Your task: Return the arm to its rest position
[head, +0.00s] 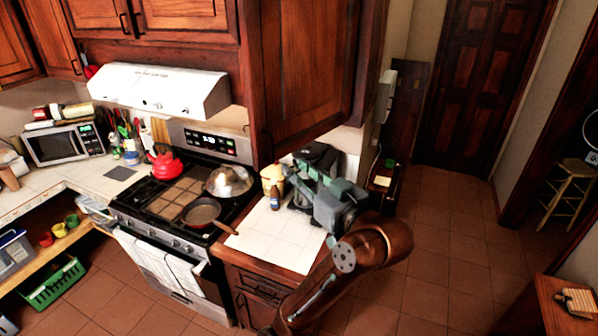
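My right arm (345,255) comes in from the bottom and reaches up over the right end of the tiled counter (270,238). My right gripper (293,175), grey-green, is at the far end of it, pointing up and left. It overlaps a black appliance (318,154) at the back of the counter, so its fingers are hard to make out. I cannot tell whether they are open or shut, or whether they touch anything. My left gripper is not in view.
A brown bottle (275,198) and a yellowish container (271,174) stand close left of the gripper. The stove (170,222) holds pans and a red kettle (164,168). An upper cabinet (305,75) hangs above the counter. Open tiled floor (455,240) lies to the right.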

